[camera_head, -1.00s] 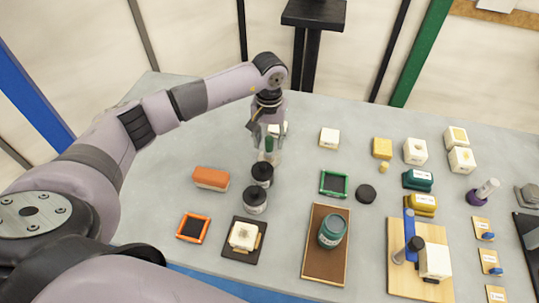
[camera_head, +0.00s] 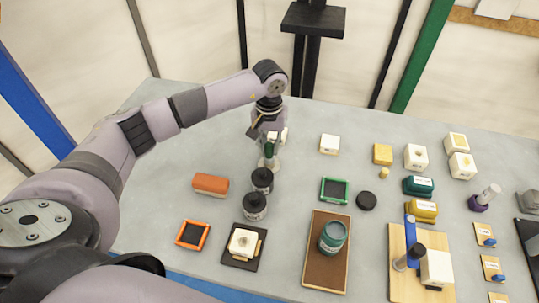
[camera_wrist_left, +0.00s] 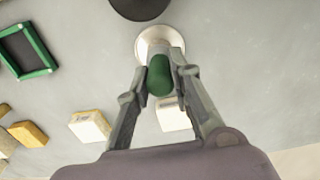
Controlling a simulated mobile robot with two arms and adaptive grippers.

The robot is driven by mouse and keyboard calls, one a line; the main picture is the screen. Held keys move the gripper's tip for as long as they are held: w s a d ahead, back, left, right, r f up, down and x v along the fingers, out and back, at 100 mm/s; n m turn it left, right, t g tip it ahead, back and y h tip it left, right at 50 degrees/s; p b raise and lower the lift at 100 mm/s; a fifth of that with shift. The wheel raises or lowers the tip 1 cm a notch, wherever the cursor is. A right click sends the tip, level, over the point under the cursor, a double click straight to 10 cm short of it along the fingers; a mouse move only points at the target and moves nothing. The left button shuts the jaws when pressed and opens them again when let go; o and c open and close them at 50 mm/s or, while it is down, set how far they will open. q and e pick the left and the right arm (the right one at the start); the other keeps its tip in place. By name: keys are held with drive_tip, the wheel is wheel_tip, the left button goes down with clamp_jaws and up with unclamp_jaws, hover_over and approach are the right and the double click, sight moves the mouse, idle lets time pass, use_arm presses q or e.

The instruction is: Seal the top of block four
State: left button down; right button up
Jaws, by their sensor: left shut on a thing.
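A stamp-like tool with a green handle (camera_head: 268,150) and a round pale base stands upright at the back left of the table. My left gripper (camera_wrist_left: 160,80) points down over it and is shut on the green handle, which also shows between the fingers in the wrist view. The base (camera_wrist_left: 157,40) seems to rest on the table. A cream block (camera_wrist_left: 172,116) lies just behind the gripper, partly hidden in the head view. Other cream blocks are a small one (camera_head: 329,144), one on a dark tray (camera_head: 243,242) and several at the right; their labels are too small to read. My right gripper is out of view.
Two dark-lidded jars (camera_head: 261,180) stand just in front of the tool. An orange-brown block (camera_head: 210,184), a green-framed pad (camera_head: 334,190), a black disc (camera_head: 366,200) and an orange-framed pad (camera_head: 193,235) lie around. A teal jar (camera_head: 332,236) stands on a brown tray (camera_head: 325,270).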

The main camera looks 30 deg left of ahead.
use_arm(q)
drive_tip(key=shift+r, duration=0.15)
drive_tip(key=shift+r+p, duration=1)
drive_tip(key=shift+r, duration=1.9)
drive_tip(key=c, duration=2)
unclamp_jaws()
clamp_jaws()
